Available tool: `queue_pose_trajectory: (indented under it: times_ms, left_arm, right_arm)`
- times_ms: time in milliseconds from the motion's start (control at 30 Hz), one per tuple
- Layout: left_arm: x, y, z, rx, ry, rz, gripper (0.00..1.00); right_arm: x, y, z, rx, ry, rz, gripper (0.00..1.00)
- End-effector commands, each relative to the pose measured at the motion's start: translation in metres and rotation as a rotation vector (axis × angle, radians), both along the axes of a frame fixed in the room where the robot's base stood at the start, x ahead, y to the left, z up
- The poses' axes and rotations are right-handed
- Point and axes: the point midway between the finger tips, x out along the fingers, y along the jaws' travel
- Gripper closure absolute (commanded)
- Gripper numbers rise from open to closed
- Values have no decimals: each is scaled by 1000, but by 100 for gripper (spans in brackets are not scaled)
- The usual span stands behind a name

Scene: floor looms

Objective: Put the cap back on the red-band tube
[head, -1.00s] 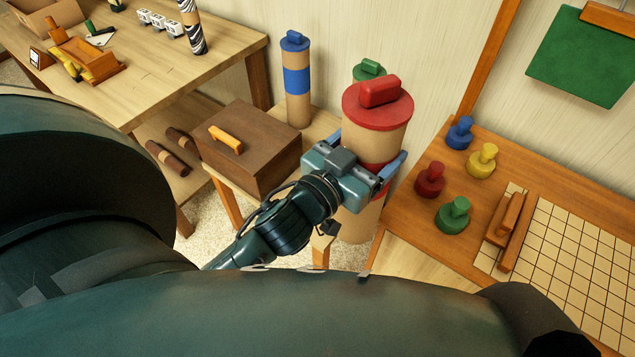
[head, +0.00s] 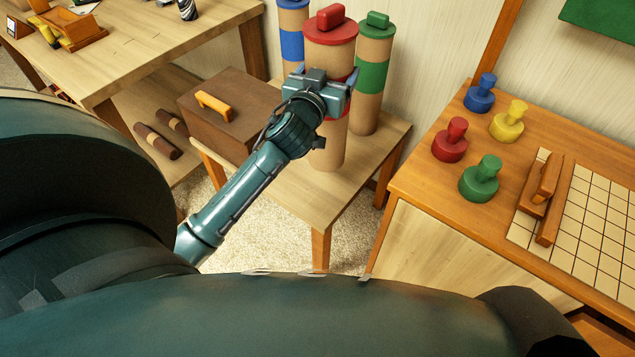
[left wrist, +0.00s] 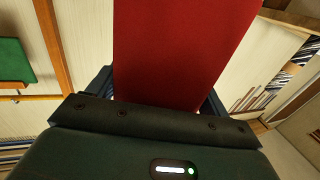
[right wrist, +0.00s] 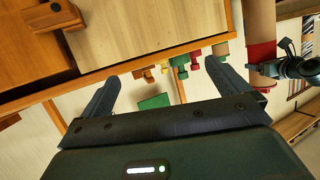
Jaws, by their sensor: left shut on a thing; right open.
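The red-band tube (head: 327,150) is upright at the small table in the head view, between the blue-band and green-band tubes. Its red cap (head: 331,26) sits on its top. I cannot tell whether its base touches the tabletop. My left gripper (head: 332,88) is shut around the tube at its red band. In the left wrist view the red band (left wrist: 180,50) fills the space between the fingers. My right gripper (right wrist: 160,72) is open and empty in the right wrist view, with the tube's red band (right wrist: 262,52) off to the right; it is not in the head view.
The blue-band tube (head: 292,45) and green-band tube (head: 371,75) stand close behind. A brown box (head: 240,125) with an orange handle is at left on the small table (head: 285,195). Several coloured knobbed pieces, including a red one (head: 450,140), stand on the right bench.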

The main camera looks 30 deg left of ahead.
Motion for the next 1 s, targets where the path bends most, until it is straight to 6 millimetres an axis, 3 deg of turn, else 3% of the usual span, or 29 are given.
queue_pose_trajectory:
  times_ms: [33, 100, 300, 667, 1000]
  left_arm:
    - [8, 12, -8, 3, -11, 24, 64]
    - [15, 24, -11, 1, -10, 53, 64]
    - [24, 42, -11, 1, -7, 95, 64]
    - [24, 43, -12, 0, -5, 98, 64]
    - [24, 43, -58, 1, -4, 98, 64]
  right_arm:
    - [-1, 0, -10, 6, -15, 0, 0]
    - [-1, -1, -10, 12, -31, -1, 0]
    - [-2, -1, -7, 20, -52, -2, 0]
    - [-2, -1, -6, 20, -55, -2, 0]
    - [2, 5, -26, -16, -49, 27, 0]
